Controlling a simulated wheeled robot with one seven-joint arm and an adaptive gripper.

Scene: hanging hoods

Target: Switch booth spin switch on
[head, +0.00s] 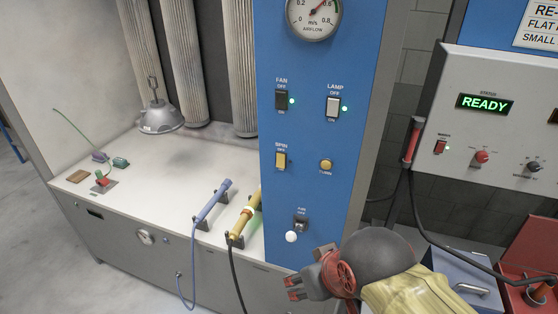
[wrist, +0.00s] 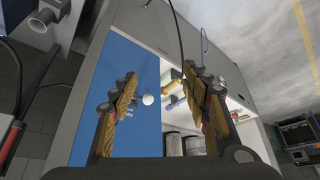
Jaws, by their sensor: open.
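The spin switch (head: 281,161) is a small yellow rocker labelled SPIN on the blue panel (head: 320,120). Its lower end is marked ON, though the print is tiny; I cannot tell for sure which way it is tipped. A round yellow button (head: 326,165) sits to its right, and no lit lamp shows beside the switch. My gripper (head: 297,287) is below and in front of the panel, well below the switch and apart from it. In the wrist view my gripper (wrist: 163,88) is open and empty, with the blue panel (wrist: 135,62) between and beyond the fingers. The spin switch cannot be made out there.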

